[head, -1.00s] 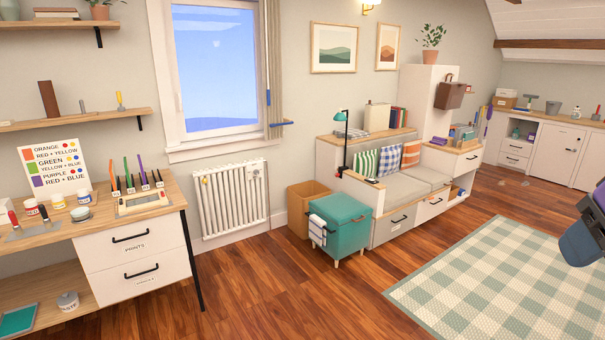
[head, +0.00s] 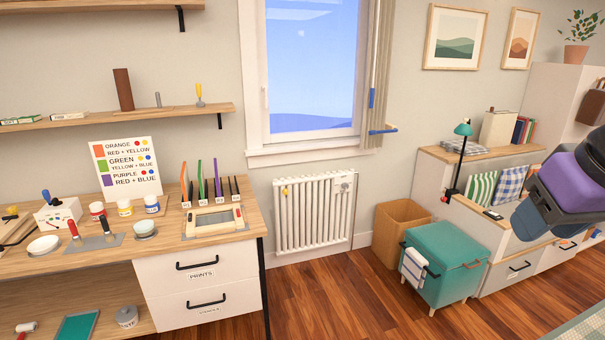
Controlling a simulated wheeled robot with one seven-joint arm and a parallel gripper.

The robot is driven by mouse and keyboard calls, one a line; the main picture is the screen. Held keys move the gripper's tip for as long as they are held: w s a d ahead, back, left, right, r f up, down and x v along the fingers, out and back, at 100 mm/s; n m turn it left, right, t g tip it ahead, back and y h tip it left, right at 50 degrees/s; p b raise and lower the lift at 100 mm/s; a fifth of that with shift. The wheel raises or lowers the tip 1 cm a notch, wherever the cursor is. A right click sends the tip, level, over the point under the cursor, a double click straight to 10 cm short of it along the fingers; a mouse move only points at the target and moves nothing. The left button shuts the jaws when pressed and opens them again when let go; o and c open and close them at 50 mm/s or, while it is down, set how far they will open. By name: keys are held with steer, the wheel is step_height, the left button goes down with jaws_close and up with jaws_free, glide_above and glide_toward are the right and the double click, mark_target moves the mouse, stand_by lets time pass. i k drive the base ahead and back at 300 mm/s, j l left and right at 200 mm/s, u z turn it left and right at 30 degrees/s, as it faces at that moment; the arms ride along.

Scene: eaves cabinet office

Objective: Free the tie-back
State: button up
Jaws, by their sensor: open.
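A beige curtain (head: 382,60) hangs gathered at the right edge of the window. A narrow blue band (head: 371,98) shows on the curtain's left side, and a short bar with blue on it (head: 383,130) juts out at the curtain's lower part. These look like parts of the tie-back, but how they are fastened is too small to tell. Part of my arm, purple and dark, enters at the right edge, well apart from the curtain. No gripper fingers can be made out.
A radiator (head: 314,213) stands below the window. A cardboard box (head: 401,232) and a teal storage stool (head: 446,265) stand right of it on the floor. A desk (head: 215,240) with drawers fills the left. Some wooden floor (head: 340,300) is clear in front of the radiator.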

mark_target(371, 132)
steer(key=i, duration=1.8)
steer(key=i+j+z, duration=0.1)
steer(key=i, duration=0.75)
steer(key=i+j, duration=0.1)
steer(key=i, duration=0.8)
